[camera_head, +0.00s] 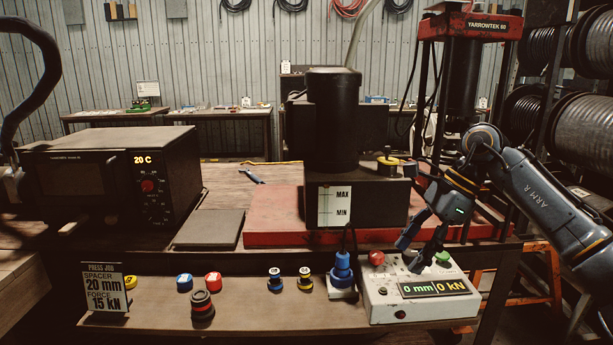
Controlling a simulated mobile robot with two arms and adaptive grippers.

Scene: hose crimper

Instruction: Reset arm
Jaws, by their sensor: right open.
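My right arm (545,200), marked ARM R, comes in from the right. Its gripper (411,256) is open and points down over the back of the white control box (415,300), between the red button (376,258) and the green button (443,258). I see nothing held between its fingers. I cannot tell whether the fingertips touch the box. The box display (433,288) reads 0 mm and 0 kN. My left gripper does not show.
A blue connector (342,270) stands left of the box. Several small coloured pieces and a sign (104,288) reading 20 mm and 15 kN are on the front shelf (240,318). Behind are a black pump unit (333,125), an oven (110,180) and a red press frame (470,27).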

